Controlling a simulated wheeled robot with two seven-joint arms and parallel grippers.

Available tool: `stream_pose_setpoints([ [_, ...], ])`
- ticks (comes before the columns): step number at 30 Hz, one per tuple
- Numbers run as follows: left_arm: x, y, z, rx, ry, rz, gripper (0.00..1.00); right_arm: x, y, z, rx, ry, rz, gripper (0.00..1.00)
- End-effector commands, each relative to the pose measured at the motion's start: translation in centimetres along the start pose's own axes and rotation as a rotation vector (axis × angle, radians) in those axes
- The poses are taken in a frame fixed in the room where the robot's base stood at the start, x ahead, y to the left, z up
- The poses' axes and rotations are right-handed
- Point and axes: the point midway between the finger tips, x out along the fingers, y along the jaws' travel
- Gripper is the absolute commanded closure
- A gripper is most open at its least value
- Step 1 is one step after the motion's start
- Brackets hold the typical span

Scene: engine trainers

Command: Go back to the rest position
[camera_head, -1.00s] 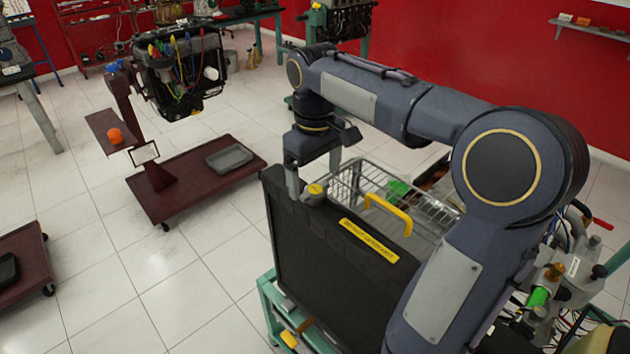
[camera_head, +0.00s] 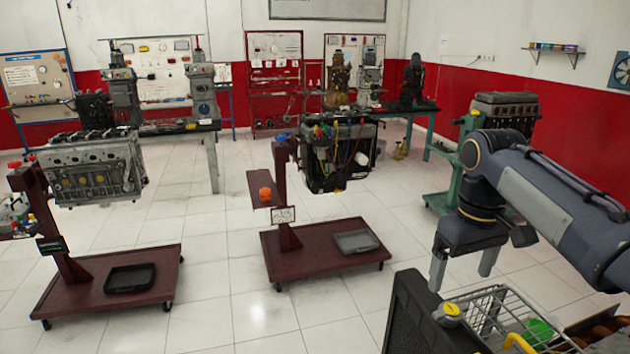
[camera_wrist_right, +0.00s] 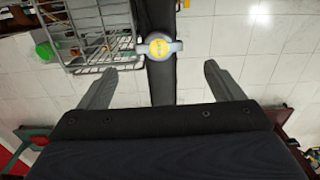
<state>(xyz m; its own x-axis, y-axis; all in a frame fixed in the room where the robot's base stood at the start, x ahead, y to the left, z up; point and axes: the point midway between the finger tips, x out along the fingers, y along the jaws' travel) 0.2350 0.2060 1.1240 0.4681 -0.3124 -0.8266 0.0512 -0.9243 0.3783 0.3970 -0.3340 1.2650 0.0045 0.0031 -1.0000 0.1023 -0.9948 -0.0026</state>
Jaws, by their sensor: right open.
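My right gripper (camera_head: 463,270) is at the right of the head view, with its fingers pointing down above the black radiator panel (camera_head: 410,318). Its jaws are open and empty. In the right wrist view its two fingers (camera_wrist_right: 160,85) stand wide apart. A yellow-topped cap (camera_wrist_right: 159,47) on the panel's top edge shows between and beyond them. The cap (camera_head: 450,311) also shows below the fingers in the head view. My left gripper is in neither view.
A wire basket (camera_head: 495,312) with a green item (camera_head: 539,333) is right of the panel. Engines on wheeled maroon stands (camera_head: 110,281) (camera_head: 325,256) are at the left and middle. White tiled floor lies free between them. Benches (camera_head: 180,129) line the red and white walls.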

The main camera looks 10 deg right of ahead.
Motion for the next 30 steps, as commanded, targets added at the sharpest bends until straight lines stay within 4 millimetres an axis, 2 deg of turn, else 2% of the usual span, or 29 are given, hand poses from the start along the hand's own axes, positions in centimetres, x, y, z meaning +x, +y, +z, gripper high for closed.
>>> stream_pose_setpoints([
  [4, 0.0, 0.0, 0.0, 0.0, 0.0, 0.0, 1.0, 0.9, -1.1, 2.0, 0.004, 0.06, -0.04, 0.13],
  [8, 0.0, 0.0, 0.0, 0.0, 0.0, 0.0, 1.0, 3.2, -3.8, 5.4, 0.022, 0.173, -0.114, 0.13],
  [12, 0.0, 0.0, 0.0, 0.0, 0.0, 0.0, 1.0, 6.5, -7.8, 9.3, 0.063, 0.304, -0.198, 0.13],
  [18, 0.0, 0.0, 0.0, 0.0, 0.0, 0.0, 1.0, 11.4, -12.5, 13.4, 0.142, 0.444, -0.283, 0.13],
  [23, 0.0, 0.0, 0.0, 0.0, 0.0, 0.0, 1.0, 14.2, -14.6, 15.1, 0.19, 0.505, -0.316, 0.13],
  [24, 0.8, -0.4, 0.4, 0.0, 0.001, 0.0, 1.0, 15.2, -14.5, 15.0, 0.212, 0.499, -0.325, 0.13],
  [30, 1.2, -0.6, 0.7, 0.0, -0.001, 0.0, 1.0, 15.6, -14.4, 14.9, 0.242, 0.489, -0.339, 0.13],
])
